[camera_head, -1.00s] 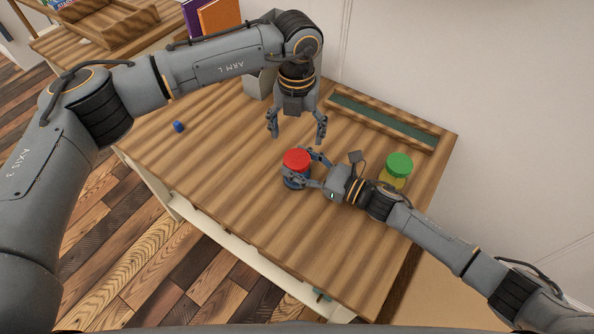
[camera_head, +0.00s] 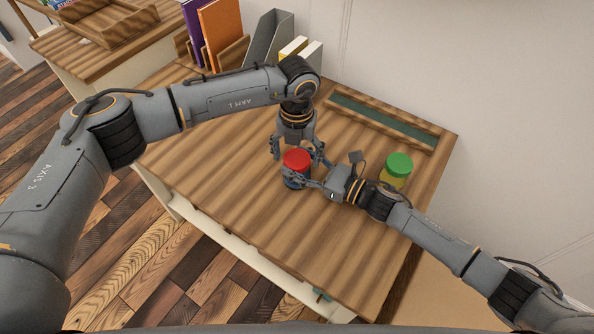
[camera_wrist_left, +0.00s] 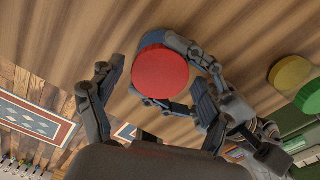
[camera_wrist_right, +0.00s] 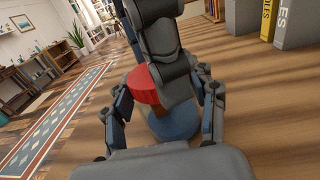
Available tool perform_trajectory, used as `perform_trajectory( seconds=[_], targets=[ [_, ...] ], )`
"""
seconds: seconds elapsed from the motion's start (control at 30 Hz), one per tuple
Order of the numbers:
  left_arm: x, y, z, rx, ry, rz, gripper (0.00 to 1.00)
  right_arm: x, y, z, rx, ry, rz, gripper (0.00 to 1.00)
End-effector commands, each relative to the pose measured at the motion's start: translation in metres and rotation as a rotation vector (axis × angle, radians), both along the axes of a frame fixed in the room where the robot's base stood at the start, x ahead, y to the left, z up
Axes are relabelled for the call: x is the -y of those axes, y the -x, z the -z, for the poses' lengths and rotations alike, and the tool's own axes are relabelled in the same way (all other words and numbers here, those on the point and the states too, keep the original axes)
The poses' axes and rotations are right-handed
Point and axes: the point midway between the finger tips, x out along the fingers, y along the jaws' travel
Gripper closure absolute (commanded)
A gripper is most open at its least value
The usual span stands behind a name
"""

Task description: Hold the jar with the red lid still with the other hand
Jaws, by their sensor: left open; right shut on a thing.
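The jar with the red lid (camera_head: 297,159) stands upright on the wooden desk; its body looks blue. Its lid also shows in the left wrist view (camera_wrist_left: 160,73). My right gripper (camera_head: 303,178) is shut on the jar's body from the right; its fingers are on both sides of the jar in the right wrist view (camera_wrist_right: 165,110). My left gripper (camera_head: 295,152) points down just above and behind the lid. Its fingers are open, apart on either side of the lid in the left wrist view (camera_wrist_left: 158,92).
A jar with a green lid (camera_head: 397,167) stands to the right, near my right arm. A wooden tray with a green inside (camera_head: 385,121) lies along the desk's back edge. Books (camera_head: 221,32) and grey file holders (camera_head: 268,42) stand at the back left. The desk's front is clear.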

Motion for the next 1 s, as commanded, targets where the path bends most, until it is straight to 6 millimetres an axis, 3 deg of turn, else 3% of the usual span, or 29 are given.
perform_trajectory(
  seconds=[0.07, 0.3, 0.33, 0.53, 0.73, 1.0],
  targets=[
    [0.0001, 0.0, 0.0001, 0.0, 0.0, 0.0, 0.26, 0.0006, 0.0007, 0.0032, -0.005, 0.004, 0.001, 1.0],
    [0.0001, 0.0001, 0.0001, 0.0, 0.0, 0.0, 0.75, 0.0006, 0.0007, 0.0031, -0.006, 0.004, 0.001, 1.0],
    [0.0001, 0.0001, 0.0001, 0.0, 0.0, 0.0, 0.78, 0.0006, 0.0007, 0.0031, -0.006, 0.004, 0.001, 1.0],
    [-0.0002, 0.0001, 0.0002, 0.0, -0.001, 0.067, 0.78, 0.0006, 0.0008, 0.0031, -0.006, 0.004, 0.001, 1.0],
    [-0.0002, 0.0004, 0.0005, -0.002, -0.001, 0.372, 0.77, 0.0005, 0.0009, 0.003, -0.004, 0.003, 0.001, 1.0],
    [-0.0002, 0.0003, 0.0007, -0.001, 0.0, 0.368, 0.78, 0.0006, 0.0008, 0.003, -0.004, 0.003, 0.001, 1.0]
  ],
)
